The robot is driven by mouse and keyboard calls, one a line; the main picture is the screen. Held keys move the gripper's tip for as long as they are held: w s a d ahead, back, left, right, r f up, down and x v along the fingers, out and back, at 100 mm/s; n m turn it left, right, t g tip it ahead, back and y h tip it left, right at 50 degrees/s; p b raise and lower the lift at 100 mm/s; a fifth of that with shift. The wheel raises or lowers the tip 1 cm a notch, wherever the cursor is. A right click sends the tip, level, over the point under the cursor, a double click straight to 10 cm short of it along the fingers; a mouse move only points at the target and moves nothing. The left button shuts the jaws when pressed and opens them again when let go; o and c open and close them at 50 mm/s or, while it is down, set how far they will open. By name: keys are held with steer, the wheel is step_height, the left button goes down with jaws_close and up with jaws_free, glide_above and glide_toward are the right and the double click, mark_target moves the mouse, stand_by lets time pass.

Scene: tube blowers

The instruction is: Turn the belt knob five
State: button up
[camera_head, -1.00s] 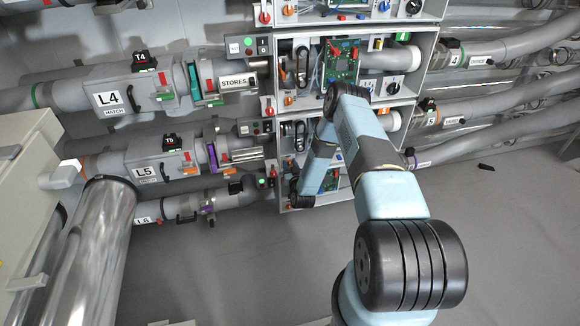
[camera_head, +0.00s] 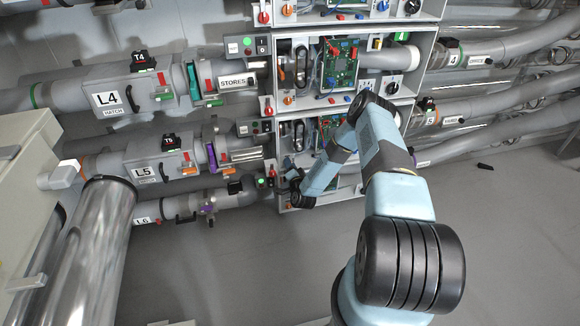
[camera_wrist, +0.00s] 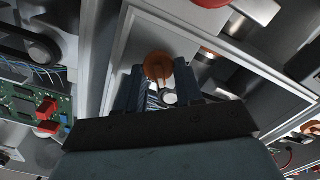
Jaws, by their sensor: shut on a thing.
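An orange knob (camera_wrist: 158,64), which I take to be belt knob five, sits on the light frame of an open control box in the wrist view. My gripper (camera_wrist: 160,88) has a dark finger on each side of it and is shut on it. In the head view my gripper (camera_head: 291,170) is at the lower left edge of the box in the L5 row (camera_head: 145,172). There the wrist hides the knob. No label beside the knob can be read.
Boxes with green circuit boards (camera_head: 340,65) stack above. A red part (camera_wrist: 210,2) lies near the knob in the wrist view. Pipes run left and right, with the L5 hatch at left. Grey floor (camera_head: 240,270) is clear below.

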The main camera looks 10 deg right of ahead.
steer(key=shift+s+d+f+m, duration=0.1)
steer(key=shift+f+m, duration=0.1)
steer(key=shift+m, duration=1.45)
steer(key=shift+d+f+m, duration=0.1)
steer(key=shift+f+m, duration=0.05)
steer(key=shift+m, duration=1.5)
steer(key=shift+f, duration=0.1)
steer(key=o, duration=0.7)
steer(key=s, duration=1.3)
steer(key=shift+s, duration=0.35)
